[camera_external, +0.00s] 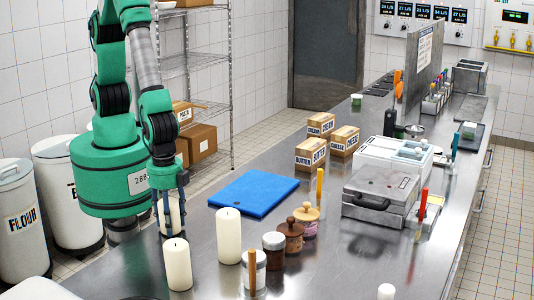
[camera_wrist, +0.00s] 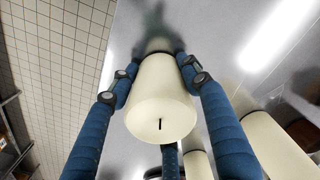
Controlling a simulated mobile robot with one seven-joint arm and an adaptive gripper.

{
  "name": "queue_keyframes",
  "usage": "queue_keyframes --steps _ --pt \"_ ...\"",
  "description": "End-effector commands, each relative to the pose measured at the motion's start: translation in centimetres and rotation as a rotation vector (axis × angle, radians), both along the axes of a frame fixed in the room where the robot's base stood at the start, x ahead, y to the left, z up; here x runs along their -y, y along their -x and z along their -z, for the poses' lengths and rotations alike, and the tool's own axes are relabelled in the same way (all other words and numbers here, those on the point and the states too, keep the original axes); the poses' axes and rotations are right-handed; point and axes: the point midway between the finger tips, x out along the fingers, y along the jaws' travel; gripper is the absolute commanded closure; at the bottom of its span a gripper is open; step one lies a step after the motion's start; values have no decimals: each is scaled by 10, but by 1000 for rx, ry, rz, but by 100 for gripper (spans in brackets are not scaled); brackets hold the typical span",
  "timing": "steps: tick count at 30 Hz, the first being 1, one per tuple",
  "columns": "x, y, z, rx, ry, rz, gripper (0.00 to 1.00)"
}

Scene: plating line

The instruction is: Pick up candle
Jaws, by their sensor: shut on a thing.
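My gripper (camera_external: 171,208) points down at the near left part of the steel counter, its blue fingers closed around a cream candle (camera_external: 177,222). In the wrist view the held candle (camera_wrist: 160,108) sits between the fingers, its wick end facing the camera. The candle looks upright; whether its base touches the counter I cannot tell. A second cream candle (camera_external: 177,266) stands in front of it and a taller one (camera_external: 228,236) to its right. Two other candles (camera_wrist: 276,145) (camera_wrist: 198,166) show beside the fingers in the wrist view.
A blue cutting board (camera_external: 254,193) lies just right of my gripper. Jars (camera_external: 274,250) with lids stand right of the candles, a jar with a wooden stick (camera_external: 254,272) in front. Small labelled boxes (camera_external: 311,154) and a grey press (camera_external: 378,194) stand farther back. Bare counter lies between.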

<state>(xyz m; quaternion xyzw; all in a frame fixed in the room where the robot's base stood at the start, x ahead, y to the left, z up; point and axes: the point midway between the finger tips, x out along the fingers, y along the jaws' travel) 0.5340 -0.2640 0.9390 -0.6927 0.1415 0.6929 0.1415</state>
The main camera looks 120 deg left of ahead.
Motion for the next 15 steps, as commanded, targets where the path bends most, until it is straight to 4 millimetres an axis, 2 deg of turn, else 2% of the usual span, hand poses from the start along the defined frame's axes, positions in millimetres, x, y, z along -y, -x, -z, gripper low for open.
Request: queue_keyframes --steps 8,15 --pt "1 -1 -34 4 2 0 87" --pt "-18 37 -35 1 0 0 87"
